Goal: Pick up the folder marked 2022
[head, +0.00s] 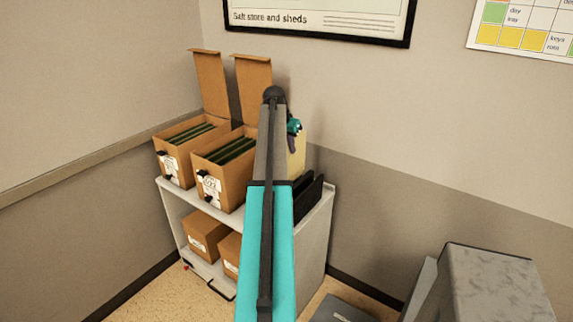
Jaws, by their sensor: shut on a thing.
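My gripper (292,143) shows only in part, beyond my arm, above the right end of the shelf top. It is shut on a pale yellow folder (298,160), which stands upright beside the right box. My arm hides the folder's left part, and no 2022 marking can be read on it. Two open cardboard boxes, a left one (172,164) and a right one (213,178), stand on the shelf top with dark green folders (235,149) in them. Their white labels are too small to read.
The white shelf unit (314,240) stands in the corner. Black upright holders (308,196) are at its right end. More cardboard boxes (203,233) sit on its lower shelf. A grey cabinet (495,285) stands at the lower right. A framed poster (320,20) hangs above.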

